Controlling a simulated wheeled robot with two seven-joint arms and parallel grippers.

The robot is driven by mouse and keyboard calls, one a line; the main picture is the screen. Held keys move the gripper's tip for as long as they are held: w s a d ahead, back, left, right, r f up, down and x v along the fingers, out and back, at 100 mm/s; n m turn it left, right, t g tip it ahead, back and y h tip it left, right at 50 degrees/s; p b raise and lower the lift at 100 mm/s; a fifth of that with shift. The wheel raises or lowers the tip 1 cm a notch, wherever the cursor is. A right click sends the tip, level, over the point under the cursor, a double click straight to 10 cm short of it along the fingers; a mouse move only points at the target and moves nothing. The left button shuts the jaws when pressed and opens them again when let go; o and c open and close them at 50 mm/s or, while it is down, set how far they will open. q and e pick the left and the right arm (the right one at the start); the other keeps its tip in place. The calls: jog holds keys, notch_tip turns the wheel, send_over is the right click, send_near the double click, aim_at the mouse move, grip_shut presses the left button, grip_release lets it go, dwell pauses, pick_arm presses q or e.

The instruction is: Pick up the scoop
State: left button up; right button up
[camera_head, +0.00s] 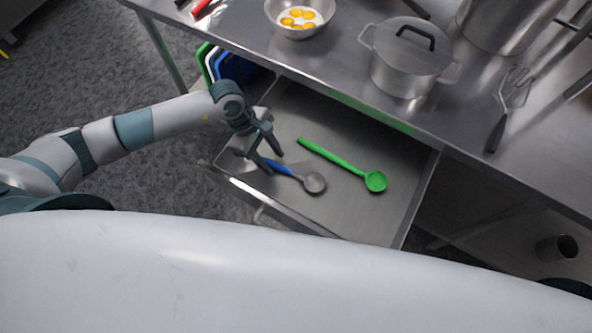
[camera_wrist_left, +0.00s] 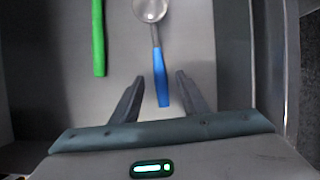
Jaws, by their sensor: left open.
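The scoop (camera_head: 313,183) has a grey round head and a blue handle and lies in the open metal drawer. In the left wrist view the scoop's blue handle (camera_wrist_left: 160,78) points toward my gripper, with its head at the top edge. My left gripper (camera_head: 272,163) is open and empty, just above the handle's end. In the left wrist view the two fingers of the left gripper (camera_wrist_left: 157,97) stand on either side of the handle, apart from it. My right gripper is not in view.
A green spoon (camera_head: 345,166) lies in the drawer (camera_head: 350,215) beside the scoop. The drawer's walls are close to my left gripper. Above it, the steel counter holds a lidded pot (camera_head: 408,62) and a bowl (camera_head: 299,30) with yellow yolks.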

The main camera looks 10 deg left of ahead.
pick_arm(q)
jog(key=shift+x, duration=0.75)
jog(key=shift+c, duration=0.5)
grip_shut()
jog(key=shift+r, duration=0.2)
